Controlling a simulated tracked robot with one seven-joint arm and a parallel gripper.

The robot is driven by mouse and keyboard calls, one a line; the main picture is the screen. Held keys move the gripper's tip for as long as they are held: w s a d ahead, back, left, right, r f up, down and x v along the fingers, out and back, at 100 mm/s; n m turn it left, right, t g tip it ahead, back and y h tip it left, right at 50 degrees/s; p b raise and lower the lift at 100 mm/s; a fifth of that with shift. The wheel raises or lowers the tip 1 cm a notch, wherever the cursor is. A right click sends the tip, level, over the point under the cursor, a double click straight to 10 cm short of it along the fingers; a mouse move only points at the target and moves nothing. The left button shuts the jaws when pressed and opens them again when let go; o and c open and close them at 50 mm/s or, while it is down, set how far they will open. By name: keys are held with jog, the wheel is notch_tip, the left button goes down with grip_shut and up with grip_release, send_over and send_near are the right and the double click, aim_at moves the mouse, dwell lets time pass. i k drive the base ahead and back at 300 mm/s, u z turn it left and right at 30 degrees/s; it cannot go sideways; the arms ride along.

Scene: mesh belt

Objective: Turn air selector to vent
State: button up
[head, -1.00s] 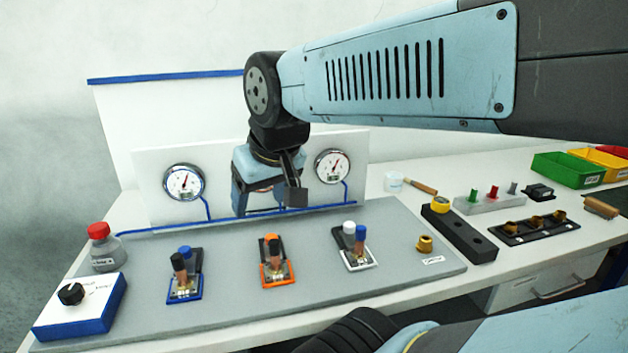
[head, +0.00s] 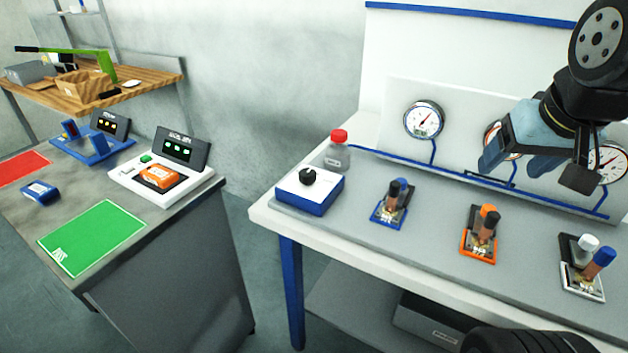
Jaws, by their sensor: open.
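The air selector (head: 322,193) is a white-topped box with a blue body, at the left front corner of the white bench. Its round black knob (head: 307,176) stands on top. Small markings on the top are too small to read, so I cannot tell the knob's setting. My gripper (head: 514,168) is open and empty, jaws pointing down, well to the right of the selector. It hangs in front of the gauge board and partly hides the middle gauge (head: 492,132).
A red-capped bottle (head: 338,155) stands just behind the selector. Blue (head: 391,208), orange (head: 478,240) and white (head: 583,270) valve stations stand along the grey plate to the right. A grey side table (head: 70,215) with coloured mats stands left, across a floor gap.

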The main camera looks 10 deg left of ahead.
aim_at(307, 175)
jog(key=u, duration=1.4)
jog(key=k, duration=0.5)
jog(key=z, duration=0.2)
jog(key=i, duration=0.45)
jog(key=z, duration=0.15)
